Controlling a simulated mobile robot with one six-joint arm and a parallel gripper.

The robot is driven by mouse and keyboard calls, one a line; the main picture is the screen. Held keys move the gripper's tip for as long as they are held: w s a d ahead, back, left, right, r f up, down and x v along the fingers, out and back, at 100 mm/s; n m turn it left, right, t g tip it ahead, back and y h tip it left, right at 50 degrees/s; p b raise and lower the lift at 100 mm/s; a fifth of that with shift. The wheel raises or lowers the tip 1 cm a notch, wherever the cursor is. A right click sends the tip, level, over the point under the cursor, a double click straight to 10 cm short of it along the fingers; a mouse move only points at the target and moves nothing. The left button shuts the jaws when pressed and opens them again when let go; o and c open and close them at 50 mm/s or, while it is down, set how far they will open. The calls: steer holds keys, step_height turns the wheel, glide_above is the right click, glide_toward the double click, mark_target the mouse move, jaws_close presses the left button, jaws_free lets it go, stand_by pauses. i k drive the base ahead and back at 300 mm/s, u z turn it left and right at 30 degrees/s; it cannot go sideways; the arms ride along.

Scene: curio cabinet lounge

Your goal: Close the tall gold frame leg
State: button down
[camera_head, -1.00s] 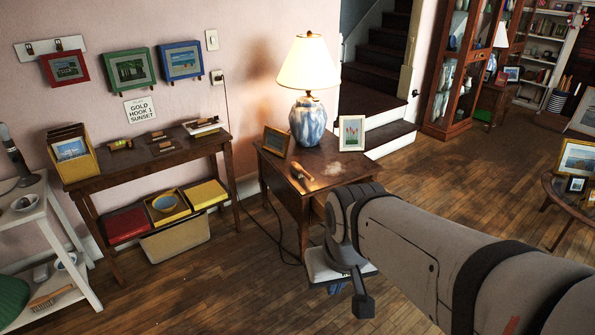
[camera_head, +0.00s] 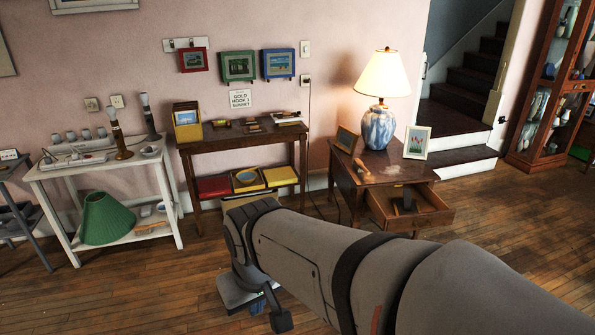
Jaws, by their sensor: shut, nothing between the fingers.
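The only leaning dark frame with a brownish-gold edge that I see is a small one (camera_head: 346,140) at the back left of the side table. I cannot tell whether it is the tall gold frame, and its leg does not show. My arm reaches in from the lower right. My gripper (camera_head: 280,321) seems to be the dark piece low in the middle, over the floor and well short of the side table. It is shut and empty, and mostly hidden behind my arm.
The side table (camera_head: 375,176) holds a lamp (camera_head: 379,127), a white frame (camera_head: 417,142) and a wooden-handled tool. Its drawer (camera_head: 432,215) stands open with a dark object inside. A console table (camera_head: 240,142) and white shelf table (camera_head: 105,164) line the wall. Floor is clear at lower right.

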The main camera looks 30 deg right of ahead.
mark_target(407, 195)
steer(key=z, duration=0.35)
steer(key=i, duration=1.2)
steer(key=z, duration=0.7)
steer(key=i, duration=1.55)
steer(key=z, duration=1.4)
steer(key=i, duration=1.15)
steer(key=z, duration=0.9)
steer(key=k, duration=0.65)
steer(key=z, duration=0.25)
steer(key=i, duration=0.7)
steer(key=u, duration=0.2)
steer(key=k, duration=0.15)
steer(key=u, duration=0.05)
